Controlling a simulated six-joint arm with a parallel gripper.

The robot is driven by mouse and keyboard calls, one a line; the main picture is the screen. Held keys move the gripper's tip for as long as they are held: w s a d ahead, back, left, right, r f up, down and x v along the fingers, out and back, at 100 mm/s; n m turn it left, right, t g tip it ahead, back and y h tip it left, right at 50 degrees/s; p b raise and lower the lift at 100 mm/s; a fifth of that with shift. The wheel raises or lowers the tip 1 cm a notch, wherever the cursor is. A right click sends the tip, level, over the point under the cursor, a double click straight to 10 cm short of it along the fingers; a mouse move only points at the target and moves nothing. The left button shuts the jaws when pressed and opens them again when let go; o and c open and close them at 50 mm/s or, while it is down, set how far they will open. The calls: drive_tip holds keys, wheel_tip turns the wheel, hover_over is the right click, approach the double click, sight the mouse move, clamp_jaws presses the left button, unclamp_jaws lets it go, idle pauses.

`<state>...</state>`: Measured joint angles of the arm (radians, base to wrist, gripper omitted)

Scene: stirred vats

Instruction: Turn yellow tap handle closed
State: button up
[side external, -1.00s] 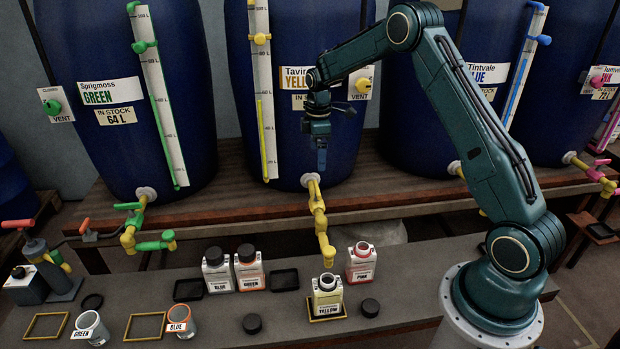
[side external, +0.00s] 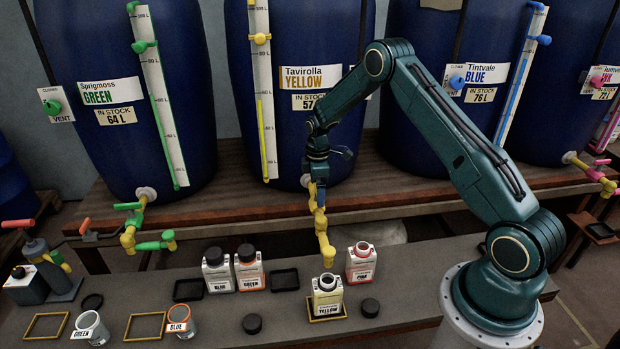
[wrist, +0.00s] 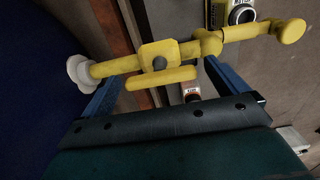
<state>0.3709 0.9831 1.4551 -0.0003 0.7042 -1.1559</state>
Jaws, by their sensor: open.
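The yellow tap (side external: 319,215) comes out of the blue vat labelled Tavirolla Yellow (side external: 285,120). In the wrist view its yellow handle (wrist: 160,77) is a short bar lying roughly along the tap's pipe (wrist: 117,66). My gripper (side external: 318,192) points down over the tap near the vat. In the wrist view my gripper (wrist: 160,88) is open, with one blue finger on each side of the handle; I cannot tell if either touches it. In the side view the gripper partly hides the handle.
A yellow-labelled bottle (side external: 327,295) stands under the spout, with a pink-labelled bottle (side external: 361,263) behind it to the right. Blue (side external: 217,270) and green (side external: 249,268) labelled bottles stand left. The green tap (side external: 145,235) is well left. The shelf edge (side external: 400,200) runs below the vats.

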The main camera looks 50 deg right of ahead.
drive_tip(key=shift+f, duration=0.25)
drive_tip(key=c, duration=1)
